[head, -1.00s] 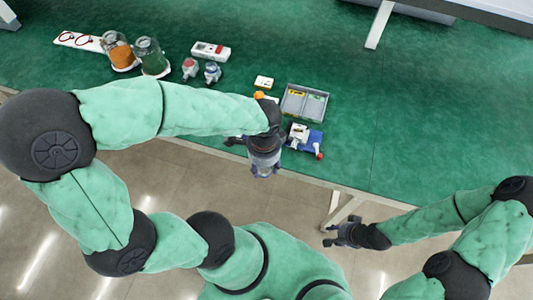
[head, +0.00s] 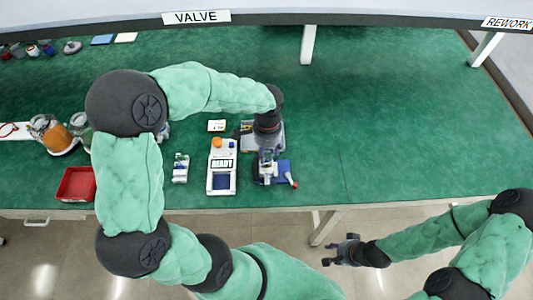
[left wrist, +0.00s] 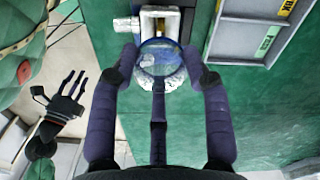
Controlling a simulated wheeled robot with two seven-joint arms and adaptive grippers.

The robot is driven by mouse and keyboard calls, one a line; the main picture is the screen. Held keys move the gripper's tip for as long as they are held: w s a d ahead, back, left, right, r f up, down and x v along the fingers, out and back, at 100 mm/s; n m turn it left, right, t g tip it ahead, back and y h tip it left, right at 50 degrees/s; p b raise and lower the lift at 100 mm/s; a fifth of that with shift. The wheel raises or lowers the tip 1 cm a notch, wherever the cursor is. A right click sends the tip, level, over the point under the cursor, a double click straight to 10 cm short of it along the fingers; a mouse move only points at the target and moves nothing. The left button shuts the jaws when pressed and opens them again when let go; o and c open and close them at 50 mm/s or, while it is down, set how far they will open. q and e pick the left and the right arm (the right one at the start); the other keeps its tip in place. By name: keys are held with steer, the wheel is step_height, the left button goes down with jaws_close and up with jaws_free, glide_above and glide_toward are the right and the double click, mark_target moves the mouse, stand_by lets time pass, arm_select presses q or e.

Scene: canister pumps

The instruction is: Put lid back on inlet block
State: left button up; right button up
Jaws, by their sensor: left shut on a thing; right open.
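My left gripper (head: 267,158) is over the bench near its front edge, above the blue base (head: 283,170) of the inlet block. A red-tipped lever (head: 292,181) sticks out at the base's right. My right gripper (head: 343,250) is open and empty in front of the bench.
A white device marked READY (head: 222,168) stands left of the block. A grey divided tray (head: 279,133) is behind it, partly hidden by my left arm. A small white unit (head: 181,168), a red bin (head: 76,184) and jars (head: 57,137) are further left. The right of the bench is clear.

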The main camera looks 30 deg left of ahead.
mark_target(267, 163)
arm_select(q)
steer(key=shift+f+b, duration=1.6)
steer(key=shift+f, duration=0.3)
steer(key=shift+f+b, duration=0.7)
steer(key=shift+f, duration=0.45)
steer(key=shift+s+f+p, duration=0.1)
steer(key=shift+f+p, duration=0.05)
steer(key=shift+p, duration=0.15)
stand_by(0.4)
steer(key=o, duration=0.9)
steer(key=shift+c, duration=0.2)
steer(key=o, duration=0.5)
